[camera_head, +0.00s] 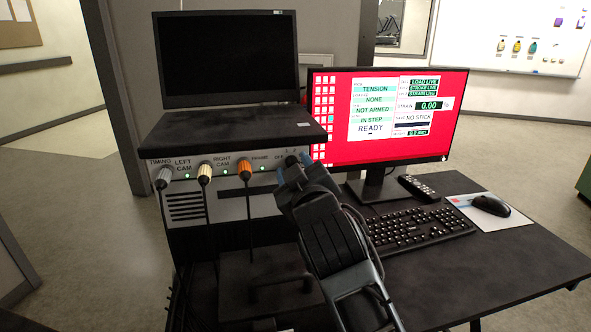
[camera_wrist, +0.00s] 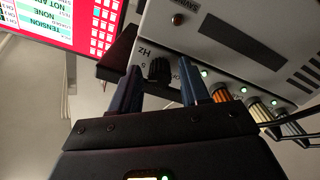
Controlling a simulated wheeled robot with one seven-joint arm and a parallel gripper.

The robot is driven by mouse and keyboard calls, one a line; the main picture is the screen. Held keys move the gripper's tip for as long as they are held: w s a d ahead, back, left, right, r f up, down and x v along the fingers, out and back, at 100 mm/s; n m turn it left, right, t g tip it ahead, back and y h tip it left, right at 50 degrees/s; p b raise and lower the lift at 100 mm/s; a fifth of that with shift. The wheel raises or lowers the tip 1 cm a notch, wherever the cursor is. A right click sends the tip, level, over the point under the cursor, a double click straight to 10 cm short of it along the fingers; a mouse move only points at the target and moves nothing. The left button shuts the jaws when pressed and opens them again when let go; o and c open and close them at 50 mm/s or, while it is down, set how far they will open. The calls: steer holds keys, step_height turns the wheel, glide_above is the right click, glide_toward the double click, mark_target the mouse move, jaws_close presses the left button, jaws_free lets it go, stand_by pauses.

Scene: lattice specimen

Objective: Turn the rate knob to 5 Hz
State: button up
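The rate knob (camera_wrist: 159,72) is a small black knob on the light front panel of the control box, in the wrist view. That view is turned over, with "Hz" and a "5" printed beside the knob. My gripper (camera_wrist: 158,65) has its two blue fingers apart, one on each side of the knob in the picture, with gaps showing. I cannot tell how deep the fingers reach around it, nor read the knob's pointer. In the head view my gripper (camera_head: 290,175) is at the right end of the panel and mostly hides the knob.
The control box (camera_head: 235,190) carries cable plugs, an orange one (camera_head: 244,168) nearest my gripper, with green lights. A red-screened monitor (camera_head: 385,115), keyboard (camera_head: 415,228), remote (camera_head: 419,188) and mouse (camera_head: 491,205) are to the right.

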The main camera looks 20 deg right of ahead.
steer(key=shift+o, duration=0.4)
steer(key=s+a, duration=0.1)
steer(key=s, duration=0.6)
steer(key=shift+s+a, duration=0.25)
steer(key=shift+s, duration=0.1)
steer(key=shift+s, duration=0.1)
